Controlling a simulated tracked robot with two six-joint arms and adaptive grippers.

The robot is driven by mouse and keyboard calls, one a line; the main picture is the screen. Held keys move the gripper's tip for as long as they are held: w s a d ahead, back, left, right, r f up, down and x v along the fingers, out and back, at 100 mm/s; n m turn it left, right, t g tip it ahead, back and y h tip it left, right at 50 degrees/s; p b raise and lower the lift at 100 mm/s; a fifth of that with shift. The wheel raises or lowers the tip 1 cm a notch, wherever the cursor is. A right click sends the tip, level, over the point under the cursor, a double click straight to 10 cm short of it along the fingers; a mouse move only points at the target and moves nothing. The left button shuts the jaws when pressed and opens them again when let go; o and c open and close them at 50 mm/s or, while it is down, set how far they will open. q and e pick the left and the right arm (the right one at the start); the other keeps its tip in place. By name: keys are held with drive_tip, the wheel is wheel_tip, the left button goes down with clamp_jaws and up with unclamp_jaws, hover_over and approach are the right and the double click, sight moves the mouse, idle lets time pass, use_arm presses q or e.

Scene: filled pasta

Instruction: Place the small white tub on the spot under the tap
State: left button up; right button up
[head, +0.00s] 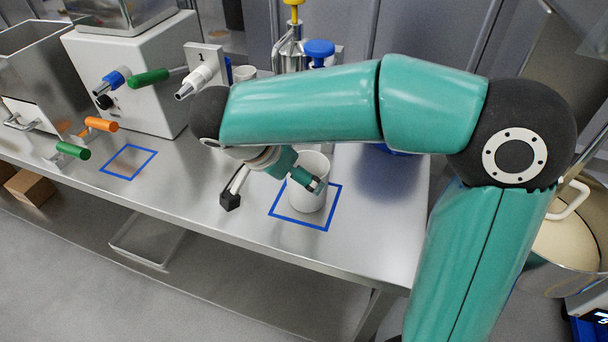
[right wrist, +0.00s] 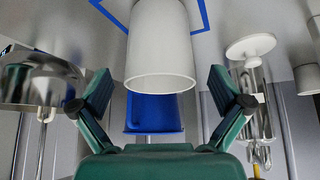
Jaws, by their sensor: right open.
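A white tub (head: 306,198) stands upright inside a blue square outline (head: 328,212) on the steel counter. It also shows in the right wrist view (right wrist: 160,45), centred between the fingers with a gap on each side. My right gripper (head: 272,192) is open at the tub; one finger overlaps it in the head view, the other is left of it. Both fingers show in the right wrist view (right wrist: 160,85). A white tap nozzle (head: 196,80) sits on a plate marked 1. A second blue outline (head: 146,165) lies empty further left. My left gripper is out of view.
A white machine (head: 150,80) with green and blue handles stands at the back left. A yellow-topped pump (head: 292,45) and a blue-capped item (head: 319,50) stand behind my arm. A large pot (head: 565,240) is at right. The counter between the outlines is clear.

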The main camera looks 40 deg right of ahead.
drive_tip(key=v, duration=0.7)
drive_tip(key=shift+s, duration=0.1)
